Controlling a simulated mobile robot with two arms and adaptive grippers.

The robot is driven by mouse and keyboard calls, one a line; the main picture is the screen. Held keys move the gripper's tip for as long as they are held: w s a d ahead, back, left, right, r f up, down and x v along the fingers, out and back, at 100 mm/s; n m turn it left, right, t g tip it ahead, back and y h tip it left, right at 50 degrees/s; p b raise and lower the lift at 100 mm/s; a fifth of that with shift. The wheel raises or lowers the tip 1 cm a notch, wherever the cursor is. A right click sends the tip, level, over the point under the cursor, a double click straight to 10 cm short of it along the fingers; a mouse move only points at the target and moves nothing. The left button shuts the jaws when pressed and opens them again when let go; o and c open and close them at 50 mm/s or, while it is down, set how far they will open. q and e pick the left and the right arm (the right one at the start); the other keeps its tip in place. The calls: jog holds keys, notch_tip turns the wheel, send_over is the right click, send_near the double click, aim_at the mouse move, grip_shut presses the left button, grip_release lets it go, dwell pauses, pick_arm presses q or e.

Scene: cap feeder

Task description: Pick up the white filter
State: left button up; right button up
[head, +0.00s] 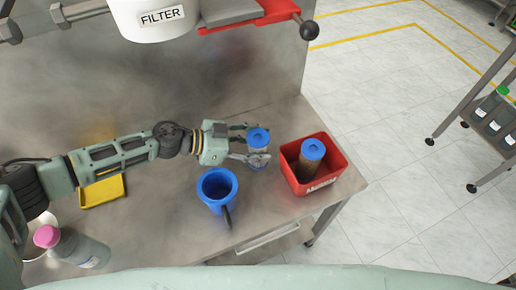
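A white container labelled "FILTER" (155,18) hangs at the top of the head view, cut off by the upper edge. A pale cylinder with a blue top (258,138) stands over the metal table between the fingers of my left gripper (254,143). The fingers lie on its far and near sides and partly hide its body. I cannot tell whether they press on it or whether it is the white filter. My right gripper is not in view.
A red bin (334,180) holding a dark blue-topped cylinder (311,152) stands right of the gripper. A blue mug (216,183) stands nearer. A bottle with a pink cap (82,250) and a yellow tray (103,192) are at left.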

pick_arm(q)
jog(key=c, duration=0.6)
jog(key=shift+r, duration=0.1)
